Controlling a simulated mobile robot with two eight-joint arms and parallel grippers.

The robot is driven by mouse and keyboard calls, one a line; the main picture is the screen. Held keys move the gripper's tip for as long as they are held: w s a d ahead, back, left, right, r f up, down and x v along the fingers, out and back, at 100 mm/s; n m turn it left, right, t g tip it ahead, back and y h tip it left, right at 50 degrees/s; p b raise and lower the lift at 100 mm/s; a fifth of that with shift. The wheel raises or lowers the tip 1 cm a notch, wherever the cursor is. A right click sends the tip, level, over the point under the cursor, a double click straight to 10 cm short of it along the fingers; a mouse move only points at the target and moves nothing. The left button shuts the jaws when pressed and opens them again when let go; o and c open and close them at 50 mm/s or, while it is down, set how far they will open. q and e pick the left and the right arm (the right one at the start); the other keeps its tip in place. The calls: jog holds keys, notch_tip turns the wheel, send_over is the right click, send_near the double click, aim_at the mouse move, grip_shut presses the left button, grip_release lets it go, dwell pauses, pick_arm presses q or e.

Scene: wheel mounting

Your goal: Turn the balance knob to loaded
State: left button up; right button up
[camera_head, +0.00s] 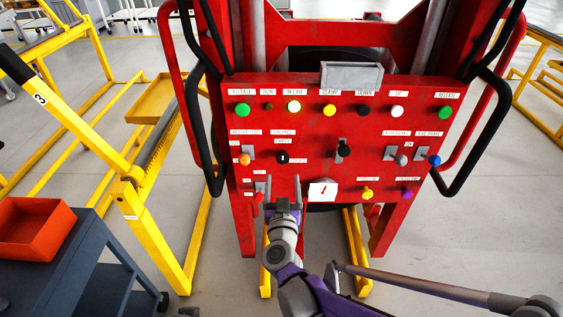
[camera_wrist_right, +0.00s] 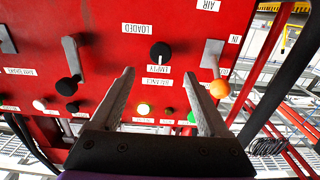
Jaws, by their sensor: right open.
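The balance knob (camera_head: 283,157) is a small round black knob on the red control panel (camera_head: 315,180), left of the panel's middle. It also shows in the right wrist view (camera_wrist_right: 160,51), where the panel appears upside down. Its white mark points to the EMPTY label (camera_wrist_right: 158,69); the LOADED label (camera_wrist_right: 137,28) is on its other side. My right gripper (camera_head: 283,182) is open and empty, just below the knob in the head view. In the wrist view its fingers (camera_wrist_right: 158,78) straddle the line below the knob, without gripping it. My left gripper is out of view.
An orange knob (camera_head: 244,159) sits left of the balance knob, and a black lever knob (camera_head: 344,150) sits right. A yellow frame (camera_head: 150,230) and an orange bin (camera_head: 35,228) stand at left.

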aim_at(283, 159)
jog(key=w, duration=0.8)
jog(key=shift+c, duration=0.3)
grip_shut()
